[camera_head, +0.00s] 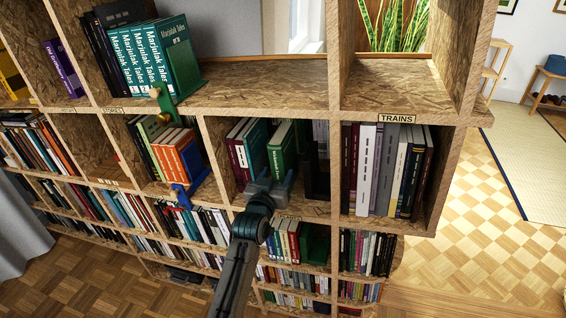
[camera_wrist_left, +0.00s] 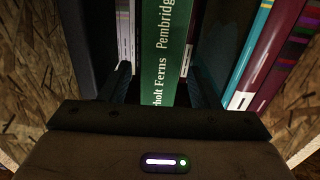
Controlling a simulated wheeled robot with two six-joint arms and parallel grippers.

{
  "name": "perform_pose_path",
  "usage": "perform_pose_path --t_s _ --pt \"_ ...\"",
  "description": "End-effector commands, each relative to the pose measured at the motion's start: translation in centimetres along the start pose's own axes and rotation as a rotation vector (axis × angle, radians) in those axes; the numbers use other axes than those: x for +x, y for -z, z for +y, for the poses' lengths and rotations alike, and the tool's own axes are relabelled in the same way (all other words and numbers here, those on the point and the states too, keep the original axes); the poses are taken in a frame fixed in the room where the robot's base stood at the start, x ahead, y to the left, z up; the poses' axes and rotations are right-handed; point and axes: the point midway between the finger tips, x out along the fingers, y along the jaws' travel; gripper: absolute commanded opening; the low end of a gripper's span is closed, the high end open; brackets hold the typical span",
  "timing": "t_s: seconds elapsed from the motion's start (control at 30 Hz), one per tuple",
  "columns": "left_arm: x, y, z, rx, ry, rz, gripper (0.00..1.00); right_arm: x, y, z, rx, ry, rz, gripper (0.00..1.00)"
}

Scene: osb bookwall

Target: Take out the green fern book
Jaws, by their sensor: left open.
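The green fern book (camera_head: 283,151) stands upright in the middle compartment of the second shelf row. In the left wrist view its green spine (camera_wrist_left: 171,45) shows white lettering with "Ferns" and "Pembridge". My left gripper (camera_head: 271,186) is in front of the compartment, low at the book's spine. In the left wrist view, the fingers of my left gripper (camera_wrist_left: 158,75) are open, one on each side of the green spine. A small gap shows beside each finger; whether either touches the book I cannot tell. My right gripper is not in view.
A teal book (camera_wrist_left: 253,48) and maroon books (camera_head: 238,150) stand beside it. Dark upright items (camera_head: 315,165) stand to its right in the head view. A rough wood panel (camera_wrist_left: 303,90) bounds the compartment. A "TRAINS" label (camera_head: 397,118) marks the compartment to the right.

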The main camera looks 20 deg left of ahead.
Motion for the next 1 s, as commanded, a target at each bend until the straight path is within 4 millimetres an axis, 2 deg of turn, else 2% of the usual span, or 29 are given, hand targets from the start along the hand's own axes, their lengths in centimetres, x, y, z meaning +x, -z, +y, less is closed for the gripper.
perform_pose_path --t_s 0.53,0.9,0.93,1.0 --pt "1.9 0.0 0.0 0.001 0.000 0.000 0.56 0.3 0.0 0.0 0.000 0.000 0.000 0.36" --pt "2.1 0.0 0.0 0.001 0.000 0.000 0.56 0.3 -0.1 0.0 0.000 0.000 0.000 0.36" --pt "2.1 0.0 0.0 0.001 0.000 -0.001 0.54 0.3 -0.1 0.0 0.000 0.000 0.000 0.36" --pt "2.1 0.0 0.0 0.001 0.000 0.000 0.41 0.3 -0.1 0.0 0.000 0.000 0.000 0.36"
